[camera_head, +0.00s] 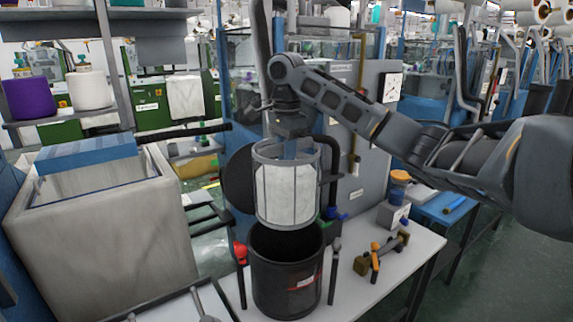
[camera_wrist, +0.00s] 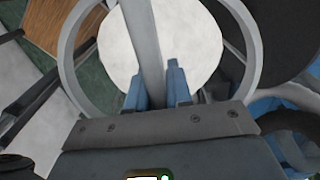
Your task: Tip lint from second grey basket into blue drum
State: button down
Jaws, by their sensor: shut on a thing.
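A grey-framed cylindrical basket (camera_head: 285,195) with pale, whitish walls hangs upright in the middle of the head view. My gripper (camera_head: 290,148) is above it, shut on its grey handle bar. In the wrist view, the blue fingertips (camera_wrist: 159,88) close on the bar (camera_wrist: 143,40), with the basket's round rim (camera_wrist: 70,50) around them. A white round surface (camera_wrist: 195,40) fills the inside; I cannot tell whether it is lint or lining. Just below the basket stands an open black container (camera_head: 287,285). I cannot make out a blue drum clearly.
A white table (camera_head: 350,285) carries the black container, red-topped and grey levers beside it, and brass-orange fittings (camera_head: 375,258) at right. A large off-white bin (camera_head: 110,240) with a blue slab (camera_head: 88,154) stands at left. A round black lid (camera_head: 238,178) is close behind the basket.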

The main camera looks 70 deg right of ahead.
notch_tip(320, 180, up, 21)
jog(key=shift+f, duration=0.15)
dwell(1.5)
dwell(0.5)
